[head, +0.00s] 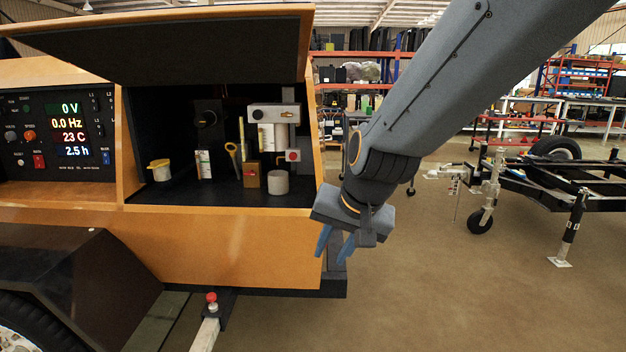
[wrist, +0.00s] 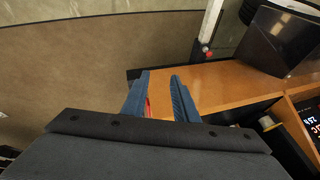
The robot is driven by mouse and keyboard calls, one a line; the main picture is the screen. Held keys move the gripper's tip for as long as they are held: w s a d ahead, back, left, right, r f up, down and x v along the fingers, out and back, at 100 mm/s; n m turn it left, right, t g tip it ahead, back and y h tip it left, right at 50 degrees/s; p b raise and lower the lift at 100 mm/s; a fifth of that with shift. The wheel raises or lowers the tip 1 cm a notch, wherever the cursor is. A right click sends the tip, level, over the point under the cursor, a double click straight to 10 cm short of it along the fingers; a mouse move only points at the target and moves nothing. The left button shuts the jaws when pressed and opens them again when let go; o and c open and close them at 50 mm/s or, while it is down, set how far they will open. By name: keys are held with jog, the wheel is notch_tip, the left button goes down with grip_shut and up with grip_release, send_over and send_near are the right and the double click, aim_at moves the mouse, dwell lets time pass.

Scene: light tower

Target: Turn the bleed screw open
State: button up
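In the head view, a grey metal block (head: 268,113) stands in the open compartment. It carries a small brass-coloured fitting (head: 289,114), which may be the bleed screw; it is too small to tell. My gripper (head: 334,243) is outside the compartment, to the right of and below the block, near the orange body's right corner. Its blue fingers point down and are apart, with nothing held. In the wrist view, my gripper (wrist: 160,78) shows the same gap, with the orange body behind it. The grey block is not visible there.
The raised lid (head: 190,50) hangs above. The control panel (head: 60,130) is left.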

jog(key=s+d+f+n+g+h, duration=0.1)
jog(key=s+d+g, duration=0.15)
jog(key=s, duration=0.35)
jog(key=s+d+f+n+g+p, duration=0.1)
jog(key=s+d+f+n, duration=0.1)
jog(key=s+d, duration=0.3)
jog(key=s+d+f+n+g+h, duration=0.1)
jog(key=s+d+g, duration=0.1)
jog(key=s, duration=0.5)
jog(key=d+r+m+p, duration=0.1)
jog(key=d+r+p, duration=0.5)
jog(key=p, duration=0.6)
jog(key=shift+r+m+h, duration=0.15)
jog(key=shift+m+h, duration=0.15)
jog(key=shift+m, duration=0.1)
jog(key=shift+s+t, duration=0.1)
jog(key=shift+t, duration=0.15)
